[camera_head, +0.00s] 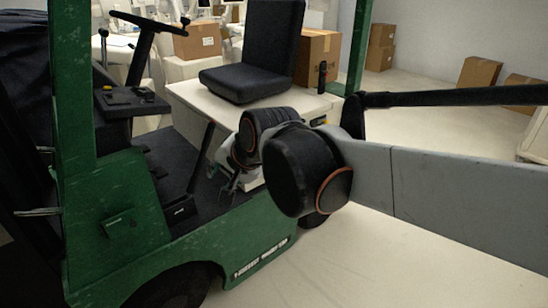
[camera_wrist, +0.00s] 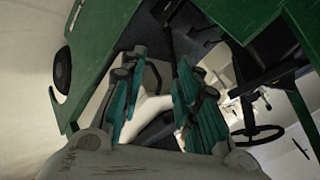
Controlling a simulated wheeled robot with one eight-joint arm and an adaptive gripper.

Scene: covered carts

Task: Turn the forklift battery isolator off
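The green forklift (camera_head: 130,205) stands at left and centre in the head view, with a black seat (camera_head: 255,55) on a cream base (camera_head: 195,97). A dark dash panel (camera_head: 130,101) with a small yellow spot sits below the steering wheel (camera_head: 148,22). I cannot make out the battery isolator for certain in either view. My gripper (camera_wrist: 158,88) shows two teal-padded fingers spread apart in the wrist view, with no object clearly held between them. In the head view my arm mostly hides it, over the forklift's floor near the seat base.
In the wrist view, the green body (camera_wrist: 110,40) lies close above my fingers, and the steering wheel (camera_wrist: 257,135) is at right. A black lever (camera_head: 202,155) rises from the forklift floor. Cardboard boxes (camera_head: 318,55) stand behind. The pale floor at front right is clear.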

